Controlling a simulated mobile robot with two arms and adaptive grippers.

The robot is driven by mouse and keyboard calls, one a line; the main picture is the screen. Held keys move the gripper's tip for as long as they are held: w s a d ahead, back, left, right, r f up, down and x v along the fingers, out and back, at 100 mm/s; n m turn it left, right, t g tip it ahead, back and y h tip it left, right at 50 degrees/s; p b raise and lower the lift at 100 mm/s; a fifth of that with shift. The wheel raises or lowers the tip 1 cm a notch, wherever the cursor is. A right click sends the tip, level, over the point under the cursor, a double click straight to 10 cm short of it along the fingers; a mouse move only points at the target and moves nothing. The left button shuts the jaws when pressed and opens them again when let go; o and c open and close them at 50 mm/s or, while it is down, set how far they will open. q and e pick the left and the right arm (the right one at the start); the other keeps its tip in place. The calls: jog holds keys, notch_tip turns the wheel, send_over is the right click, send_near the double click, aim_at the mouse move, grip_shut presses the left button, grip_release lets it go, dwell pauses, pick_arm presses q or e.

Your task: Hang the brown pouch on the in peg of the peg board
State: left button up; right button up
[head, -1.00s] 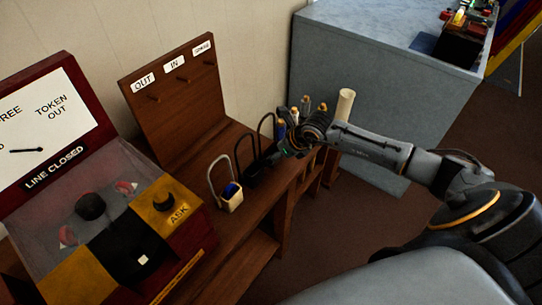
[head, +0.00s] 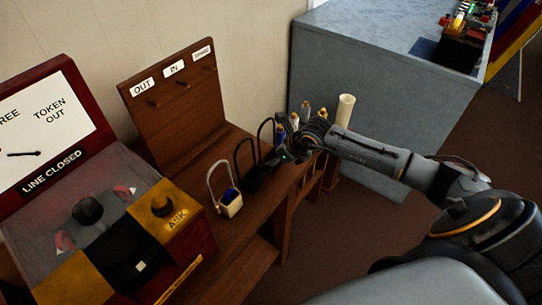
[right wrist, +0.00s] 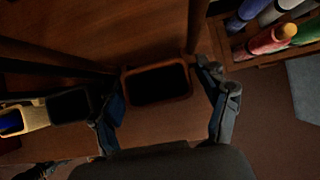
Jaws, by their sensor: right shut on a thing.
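The brown pouch (right wrist: 158,85) is a small open-topped box between the fingers of my right gripper (right wrist: 163,95) in the right wrist view. The gripper is shut on it. In the head view the right gripper (head: 281,156) is low over the bench and hides most of the pouch. A dark loop handle stands up beside it. The peg board (head: 178,105) stands at the back of the bench with three pegs. The in peg (head: 184,84) is the middle one, under the IN label (head: 174,68), and is bare.
A black pouch (head: 252,181) and a cream pouch (head: 231,207) with blue inside stand left of my gripper. Coloured cylinders (head: 305,112) and a pale tube (head: 345,109) are just behind it. The token machine (head: 105,215) is at left.

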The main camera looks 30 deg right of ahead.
jog(key=shift+r, duration=0.15)
jog(key=shift+r+p, duration=0.85)
jog(key=shift+r, duration=0.55)
